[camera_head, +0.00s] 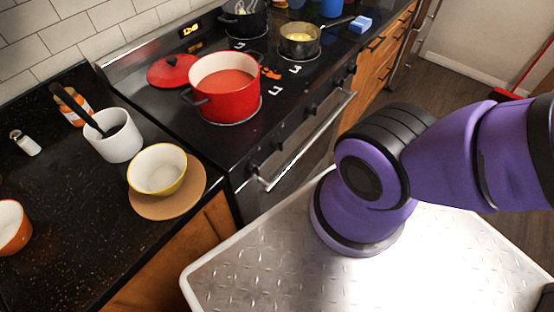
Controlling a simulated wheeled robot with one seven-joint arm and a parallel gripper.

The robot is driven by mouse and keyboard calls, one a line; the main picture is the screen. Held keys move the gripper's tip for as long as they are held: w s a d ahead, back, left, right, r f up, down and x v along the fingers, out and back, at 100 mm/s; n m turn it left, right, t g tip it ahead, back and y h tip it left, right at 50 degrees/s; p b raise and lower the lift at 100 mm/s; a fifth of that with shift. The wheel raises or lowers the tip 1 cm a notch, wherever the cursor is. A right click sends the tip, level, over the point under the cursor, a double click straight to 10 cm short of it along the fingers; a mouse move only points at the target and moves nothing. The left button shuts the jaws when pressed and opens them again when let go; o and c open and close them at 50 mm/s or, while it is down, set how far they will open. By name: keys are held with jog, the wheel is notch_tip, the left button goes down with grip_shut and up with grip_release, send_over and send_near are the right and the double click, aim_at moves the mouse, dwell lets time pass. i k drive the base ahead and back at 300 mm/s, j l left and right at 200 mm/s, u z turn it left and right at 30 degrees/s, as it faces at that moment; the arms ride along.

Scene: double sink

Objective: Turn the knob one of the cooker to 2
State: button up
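The black cooker (285,80) stands at the upper middle, with its controls along the front edge facing right. Several dark knobs show on that front panel, the nearest one (253,168) close to the left end of the oven handle (300,145). No number or pointer on the knobs can be read, so I cannot tell their setting. A lit orange display (189,30) shows on the cooker's back panel. My gripper is outside the picture; only my purple arm shows at the right, well apart from the knobs.
A red pot of red soup (228,108) sits on the near burner, its red lid (171,70) behind it. A small pan (299,47) and a black pot (242,20) stand farther back. The left counter holds a yellow bowl (158,170) and a white crock (118,146). Floor beyond looks clear.

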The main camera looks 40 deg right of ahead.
aim_at(252, 167)
jog(key=l+u, duration=0.15)
jog(key=u, duration=0.2)
jog(key=l+u, duration=0.3)
jog(key=k+l+u, duration=0.15)
jog(key=l, duration=0.25)
jog(key=k+l+u, duration=0.1)
jog(key=l, duration=0.3)
jog(key=k+l+u, duration=0.15)
jog(key=l, duration=0.25)
jog(key=k+l+u, duration=0.1)
jog(key=l, duration=0.25)
jog(key=k+l, duration=0.1)
jog(key=l, duration=0.2)
jog(key=k+l, duration=0.15)
jog(key=l, duration=0.15)
